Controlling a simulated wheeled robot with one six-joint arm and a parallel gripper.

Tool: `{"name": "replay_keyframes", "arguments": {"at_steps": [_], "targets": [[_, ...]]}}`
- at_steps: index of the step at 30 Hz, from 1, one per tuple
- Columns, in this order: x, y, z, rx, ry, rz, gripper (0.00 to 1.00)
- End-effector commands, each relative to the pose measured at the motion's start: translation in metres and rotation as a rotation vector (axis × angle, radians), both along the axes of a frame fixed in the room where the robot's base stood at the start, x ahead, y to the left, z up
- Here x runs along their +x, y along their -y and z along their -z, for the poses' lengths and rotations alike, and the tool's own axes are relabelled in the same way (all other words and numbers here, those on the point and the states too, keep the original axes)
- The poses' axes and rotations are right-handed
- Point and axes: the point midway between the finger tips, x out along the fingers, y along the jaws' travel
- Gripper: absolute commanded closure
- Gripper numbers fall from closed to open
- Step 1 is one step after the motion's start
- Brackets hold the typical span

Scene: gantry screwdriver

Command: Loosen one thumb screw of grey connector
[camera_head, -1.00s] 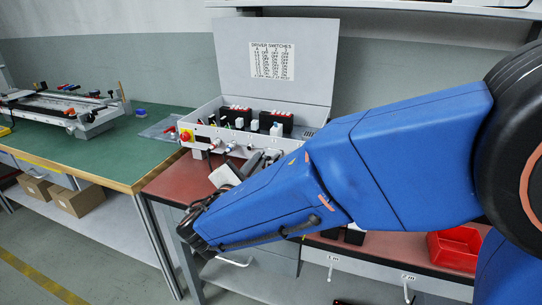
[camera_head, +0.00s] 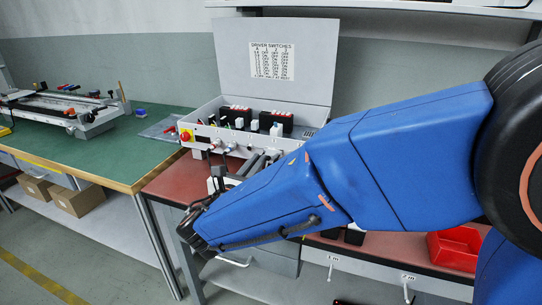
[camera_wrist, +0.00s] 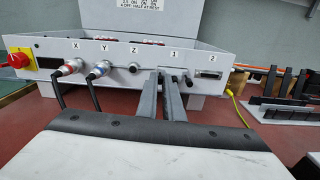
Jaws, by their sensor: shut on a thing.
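My gripper (camera_wrist: 162,74) reaches to the front panel of the grey control box (camera_wrist: 115,54), at the socket marked 1. Its two long grey fingers are close together and shut on a small part there, which looks like a thumb screw of the grey connector. The fingers hide most of that connector. A small dark piece (camera_wrist: 187,79) shows just right of the fingertips. In the head view, the fingers (camera_head: 262,161) show beyond my blue arm, in front of the same box (camera_head: 207,134).
Two round plugs with black cables sit at X (camera_wrist: 70,68) and Y (camera_wrist: 98,70), left of my fingers. A red stop knob (camera_wrist: 18,60) is at the far left. Socket 2 (camera_wrist: 208,73) and a black rack (camera_wrist: 280,98) are at the right.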

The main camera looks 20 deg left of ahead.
Motion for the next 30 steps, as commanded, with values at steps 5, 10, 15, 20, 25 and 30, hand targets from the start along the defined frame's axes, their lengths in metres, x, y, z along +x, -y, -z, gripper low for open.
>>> {"name": "replay_keyframes", "arguments": {"at_steps": [5, 10, 15, 20, 25, 30], "targets": [[-0.0001, 0.0001, 0.0006, -0.176, -0.015, 0.0, 1.0], [-0.0001, 0.0001, 0.0006, -0.347, -0.028, 0.0, 1.0], [-0.0001, 0.0, 0.0006, -0.463, -0.037, 0.0, 1.0], [-0.0001, 0.0, 0.0006, -0.513, -0.041, 0.0, 1.0], [-0.0001, 0.0, 0.0006, -0.666, -0.053, 0.0, 1.0], [-0.0001, 0.0, 0.0006, -0.838, -0.067, -0.001, 1.0]]}}
